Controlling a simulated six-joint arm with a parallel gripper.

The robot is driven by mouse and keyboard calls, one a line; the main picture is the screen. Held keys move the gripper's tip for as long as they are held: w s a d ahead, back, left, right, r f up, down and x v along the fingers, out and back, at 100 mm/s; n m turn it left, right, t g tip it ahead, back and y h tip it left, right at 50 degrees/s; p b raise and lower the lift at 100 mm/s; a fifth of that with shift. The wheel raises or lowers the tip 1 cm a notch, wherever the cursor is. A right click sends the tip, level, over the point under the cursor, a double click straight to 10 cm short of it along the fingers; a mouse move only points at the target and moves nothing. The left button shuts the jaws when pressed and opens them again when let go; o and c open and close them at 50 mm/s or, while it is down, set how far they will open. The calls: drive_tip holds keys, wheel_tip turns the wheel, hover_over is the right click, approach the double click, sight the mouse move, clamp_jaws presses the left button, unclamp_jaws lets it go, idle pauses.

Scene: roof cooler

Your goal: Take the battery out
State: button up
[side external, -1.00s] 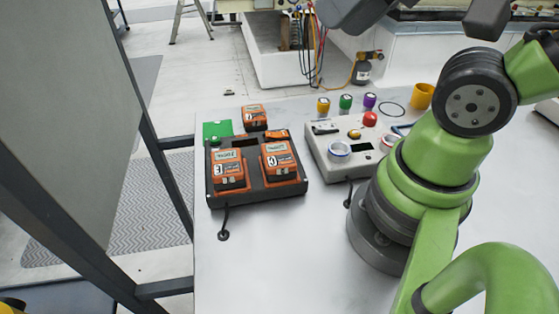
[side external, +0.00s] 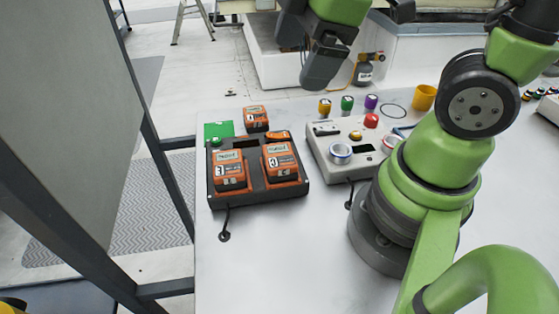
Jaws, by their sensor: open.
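Two orange batteries with pale labels sit in a black charger (side external: 262,197) on the table: a left battery (side external: 229,172) and a right battery (side external: 281,164). A third orange battery (side external: 255,118) stands behind the charger, beside a green square (side external: 216,130). My gripper (side external: 322,70) is dark and hangs from the arm at the top of the view, above the back edge of the table and to the right of the batteries. It is open and apart from all of them, with nothing seen in it; its fingertips are hard to make out separately.
A pale control box (side external: 342,160) with knobs and a red button stands right of the charger. A dark frame (side external: 150,150) stands at left.

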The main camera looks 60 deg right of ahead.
sight(279, 155)
drive_tip(key=w+f+n+g, duration=0.1)
drive_tip(key=f+n, duration=0.2)
drive_tip(key=n, duration=0.2)
drive_tip(key=w+f+n+g, duration=0.1)
drive_tip(key=f+n, duration=0.2)
drive_tip(key=n, duration=0.2)
drive_tip(key=f+n+g+h, duration=0.1)
drive_tip(key=f+n, duration=0.3)
drive_tip(key=n, duration=0.1)
drive_tip(key=shift+w+n+g, duration=0.3)
drive_tip(key=shift+w+n, duration=0.1)
drive_tip(key=shift+f+n, duration=0.3)
wheel_tip(279, 155, down, 3)
drive_tip(key=shift+f, duration=0.2)
drive_tip(key=shift+w+a+f, duration=0.1)
drive_tip(key=shift+w+f, duration=0.05)
drive_tip(key=shift+f, duration=1.4)
drive_tip(key=shift+w+f, duration=0.1)
drive_tip(key=shift+f, duration=1.45)
drive_tip(key=shift+c, duration=0.4)
drive_tip(key=c, duration=1.2)
drive_tip(key=shift+c, duration=0.2)
